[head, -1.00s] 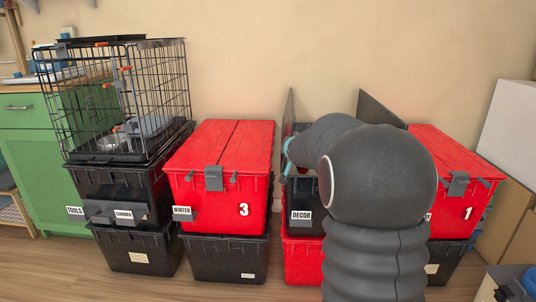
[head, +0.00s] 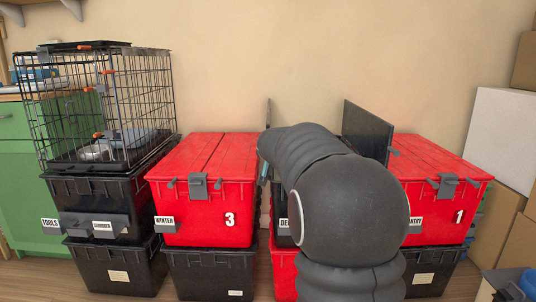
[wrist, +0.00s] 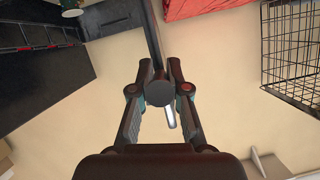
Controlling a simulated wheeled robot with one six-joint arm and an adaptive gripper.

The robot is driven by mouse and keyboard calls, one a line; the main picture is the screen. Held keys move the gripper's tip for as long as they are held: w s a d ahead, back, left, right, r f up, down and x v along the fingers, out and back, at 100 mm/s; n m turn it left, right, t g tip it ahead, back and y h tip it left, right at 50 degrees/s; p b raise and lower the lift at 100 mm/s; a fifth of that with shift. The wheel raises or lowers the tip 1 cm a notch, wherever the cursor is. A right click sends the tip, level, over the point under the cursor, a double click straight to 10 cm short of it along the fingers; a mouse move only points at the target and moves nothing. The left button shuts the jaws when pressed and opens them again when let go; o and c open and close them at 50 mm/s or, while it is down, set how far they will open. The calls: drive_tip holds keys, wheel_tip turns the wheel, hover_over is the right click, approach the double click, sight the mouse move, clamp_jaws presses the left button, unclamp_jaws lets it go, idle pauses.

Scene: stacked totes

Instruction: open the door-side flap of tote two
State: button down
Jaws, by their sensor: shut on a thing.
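The tote between red totes 3 and 1 is black, with a partly covered "DE" label (head: 284,224); no number shows on it. Its right flap (head: 368,130) stands up, dark and flat. Its left flap (head: 268,112) also stands up, seen nearly edge-on. In the wrist view my gripper (wrist: 160,68) is shut on the left flap, which shows as a thin dark strip (wrist: 151,30) running up from between the fingertips. The right flap is the wide dark panel (wrist: 40,65) there.
Closed red tote 3 (head: 205,185) is close on the left, closed red tote 1 (head: 440,190) on the right. A wire crate (head: 95,105) stands on black totes at far left. White and brown boxes (head: 500,140) stand at right. The wall is close behind.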

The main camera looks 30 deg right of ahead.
drive_tip(key=shift+f, duration=0.15)
drive_tip(key=c, duration=1.2)
unclamp_jaws()
drive_tip(key=shift+o, duration=0.2)
drive_tip(key=shift+s, duration=0.1)
drive_tip(key=v, duration=1.2)
